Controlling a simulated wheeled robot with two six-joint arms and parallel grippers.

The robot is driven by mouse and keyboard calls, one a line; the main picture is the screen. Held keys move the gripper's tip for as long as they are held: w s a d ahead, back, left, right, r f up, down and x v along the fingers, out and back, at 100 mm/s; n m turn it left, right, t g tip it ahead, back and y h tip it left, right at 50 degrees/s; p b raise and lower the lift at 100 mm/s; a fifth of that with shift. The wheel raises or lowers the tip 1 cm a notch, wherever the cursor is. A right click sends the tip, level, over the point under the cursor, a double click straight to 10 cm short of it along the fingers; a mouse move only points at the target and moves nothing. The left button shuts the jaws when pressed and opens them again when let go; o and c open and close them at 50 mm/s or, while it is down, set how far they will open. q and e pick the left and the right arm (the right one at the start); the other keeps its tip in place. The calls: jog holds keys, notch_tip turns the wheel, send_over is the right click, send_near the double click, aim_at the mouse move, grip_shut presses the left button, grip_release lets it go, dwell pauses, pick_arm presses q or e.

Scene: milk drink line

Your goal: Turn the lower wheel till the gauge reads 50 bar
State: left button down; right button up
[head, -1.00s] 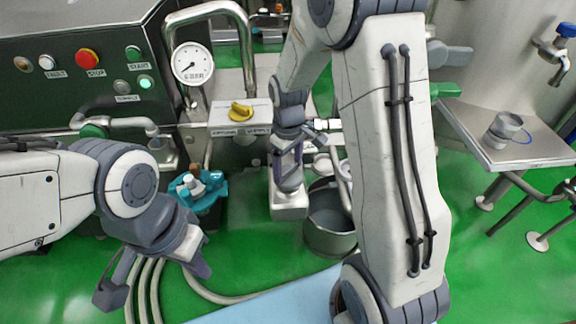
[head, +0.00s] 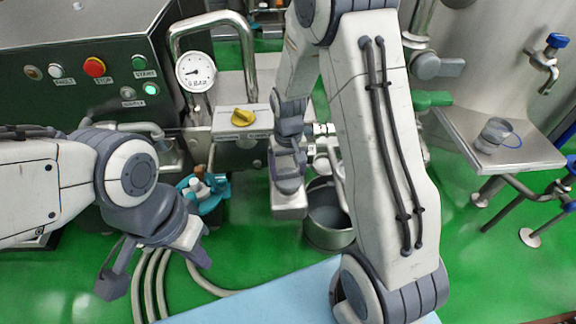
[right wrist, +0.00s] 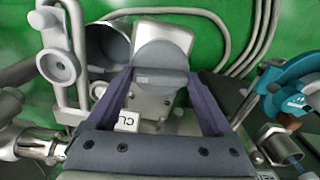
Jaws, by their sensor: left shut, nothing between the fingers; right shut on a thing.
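The round gauge (head: 196,71) has a white dial and dark needle, and stands on the machine beside a bent pipe. Its needle points roughly left; the figures are too small to read. My right gripper (head: 288,172) is down at the machine's front, right of the yellow knob. In the right wrist view its fingers (right wrist: 160,78) straddle and grip a grey round wheel (right wrist: 161,60), which I take as the lower wheel. My gripper mostly hides this wheel in the head view. My left gripper (head: 157,272) is shut and empty, low at the left, clear of the machine.
A yellow knob (head: 243,117) sits on a pale panel. A teal caddy with bottles (head: 204,192) stands left of my right gripper, and a steel bucket (head: 328,218) right of it.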

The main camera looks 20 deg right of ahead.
aim_at(288, 172)
jog(key=shift+m+p, duration=0.3)
jog(key=shift+m, duration=0.3)
jog(key=o, duration=1.1)
jog(key=shift+o, duration=0.2)
notch_tip(288, 172, up, 10)
jog(key=p, duration=0.1)
jog(key=shift+r, duration=0.25)
dwell(0.5)
